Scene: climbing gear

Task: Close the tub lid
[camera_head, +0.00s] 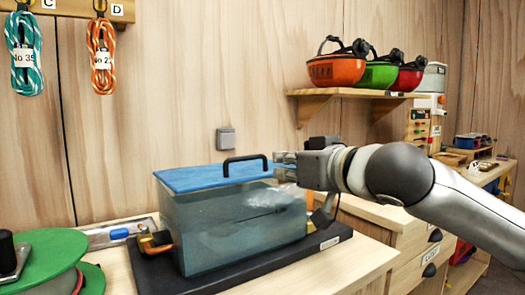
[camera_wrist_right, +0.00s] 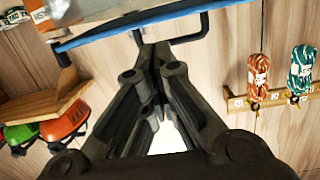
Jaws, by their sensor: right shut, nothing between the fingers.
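The clear tub (camera_head: 235,230) stands on a black base, with bluish water inside. Its blue lid (camera_head: 205,178) lies about flat along the tub's top, with a black handle (camera_head: 245,158) upright on it. My right gripper (camera_head: 280,158) is shut and empty at the lid's right end, and hides that corner. I cannot tell whether it touches the lid. In the right wrist view, the shut fingers (camera_wrist_right: 155,55) point at the lid's blue edge (camera_wrist_right: 130,28) and the handle (camera_wrist_right: 203,22). My left gripper is not in view.
A brass tap (camera_head: 155,242) sticks out at the tub's left. A green spool (camera_head: 40,258) is at the left front. A shelf (camera_head: 350,93) with helmets is above, behind my right arm. Two rope coils (camera_head: 24,55) (camera_head: 102,55) hang on the wall. The bench front right is clear.

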